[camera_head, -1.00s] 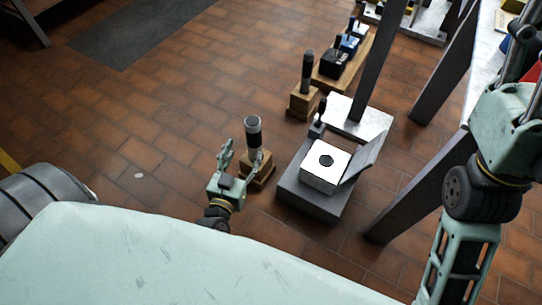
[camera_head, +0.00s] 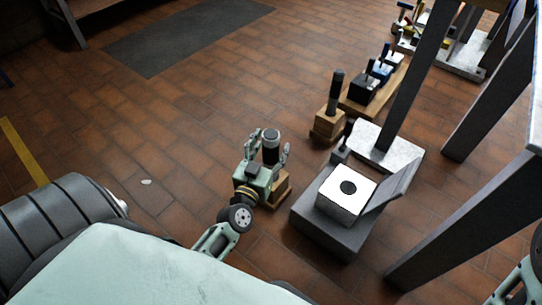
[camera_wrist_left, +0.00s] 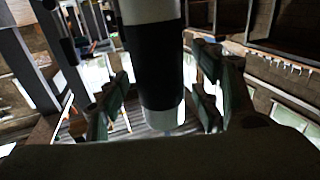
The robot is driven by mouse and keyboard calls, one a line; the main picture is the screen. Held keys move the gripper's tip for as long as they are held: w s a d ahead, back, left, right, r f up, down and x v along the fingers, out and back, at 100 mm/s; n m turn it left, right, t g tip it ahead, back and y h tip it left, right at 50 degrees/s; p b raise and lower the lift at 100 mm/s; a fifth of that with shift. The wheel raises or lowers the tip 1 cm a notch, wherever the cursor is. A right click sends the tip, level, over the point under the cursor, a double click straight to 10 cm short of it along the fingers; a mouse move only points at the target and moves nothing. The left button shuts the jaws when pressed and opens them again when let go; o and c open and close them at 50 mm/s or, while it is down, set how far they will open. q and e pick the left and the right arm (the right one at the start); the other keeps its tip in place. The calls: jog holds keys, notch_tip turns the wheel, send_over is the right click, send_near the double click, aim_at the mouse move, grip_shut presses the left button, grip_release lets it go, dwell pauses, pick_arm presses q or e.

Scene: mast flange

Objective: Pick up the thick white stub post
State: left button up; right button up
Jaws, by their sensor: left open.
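The thick stub post (camera_head: 271,152) stands upright on a wooden block (camera_head: 279,187) in the head view. It has a dark band and pale ends, and its lower part is hidden behind my left gripper. My left gripper (camera_head: 268,150) is open, with its fingers on either side of the post. In the left wrist view the post (camera_wrist_left: 153,65) shows large, with a wide black band between white parts, and stands between the open fingers (camera_wrist_left: 162,90). I cannot tell whether a finger touches it. My right gripper is out of view.
A grey tray (camera_head: 322,235) beside it holds a white box (camera_head: 345,196) with a dark round hole and a tilted grey plate. A dark post (camera_head: 335,92) stands on a wooden block behind. Grey table legs (camera_head: 440,235) rise at right.

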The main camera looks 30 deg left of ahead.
pick_arm(q)
jog(key=shift+w, duration=0.3)
jog(key=shift+c, duration=0.4)
grip_shut()
jog(key=shift+r, duration=0.1)
